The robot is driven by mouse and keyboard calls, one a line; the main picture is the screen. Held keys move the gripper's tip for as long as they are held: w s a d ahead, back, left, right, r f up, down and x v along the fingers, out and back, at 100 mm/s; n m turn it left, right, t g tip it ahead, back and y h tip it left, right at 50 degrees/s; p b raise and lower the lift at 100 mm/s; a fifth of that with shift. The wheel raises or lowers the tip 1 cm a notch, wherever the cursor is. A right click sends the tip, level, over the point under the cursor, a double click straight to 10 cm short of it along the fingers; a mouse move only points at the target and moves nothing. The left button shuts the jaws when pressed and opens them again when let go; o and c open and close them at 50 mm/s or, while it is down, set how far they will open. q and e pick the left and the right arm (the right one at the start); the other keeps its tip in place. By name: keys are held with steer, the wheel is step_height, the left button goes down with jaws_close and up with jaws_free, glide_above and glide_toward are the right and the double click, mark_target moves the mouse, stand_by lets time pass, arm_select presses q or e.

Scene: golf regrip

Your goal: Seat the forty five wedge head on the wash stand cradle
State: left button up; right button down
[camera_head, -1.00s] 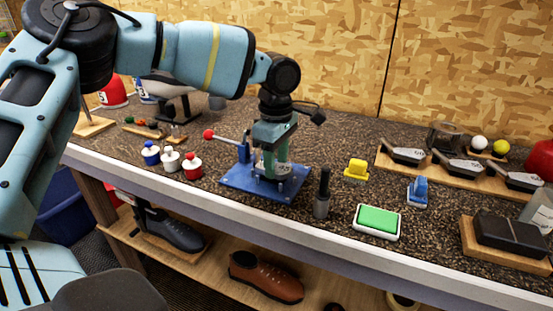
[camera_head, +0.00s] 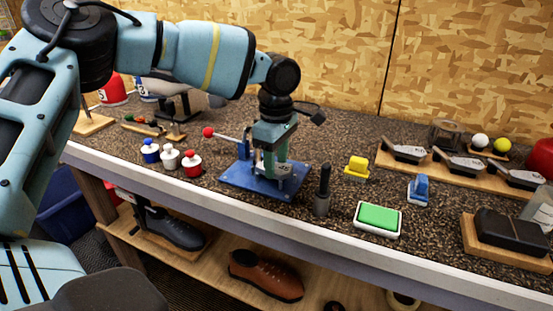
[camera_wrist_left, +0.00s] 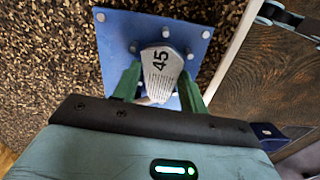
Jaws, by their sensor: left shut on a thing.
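The forty five wedge head (camera_wrist_left: 160,84) is grey, with "45" on its face, and sits between the green fingers of my left gripper (camera_wrist_left: 158,92) in the left wrist view. In the head view my left gripper (camera_head: 274,172) points down over the blue plate (camera_head: 238,180), shut on the wedge head, of which a grey part shows (camera_head: 287,171). The blue plate, which looks like the wash stand, has several pale pegs around the head in the wrist view (camera_wrist_left: 114,42). I cannot tell whether the head touches the cradle. My right gripper is not in view.
A red-knobbed lever (camera_head: 208,132) rises beside the plate's left. Three small bottles (camera_head: 170,158) stand farther left.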

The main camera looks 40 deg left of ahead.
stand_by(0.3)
arm_select(q)
steer(key=o, duration=1.1)
steer(key=shift+c, duration=0.2)
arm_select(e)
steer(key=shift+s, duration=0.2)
arm_select(q)
steer(key=shift+r+p, duration=0.9)
steer(key=shift+r, duration=1.1)
steer(key=shift+r+p, duration=0.55)
steer(key=shift+r, duration=0.95)
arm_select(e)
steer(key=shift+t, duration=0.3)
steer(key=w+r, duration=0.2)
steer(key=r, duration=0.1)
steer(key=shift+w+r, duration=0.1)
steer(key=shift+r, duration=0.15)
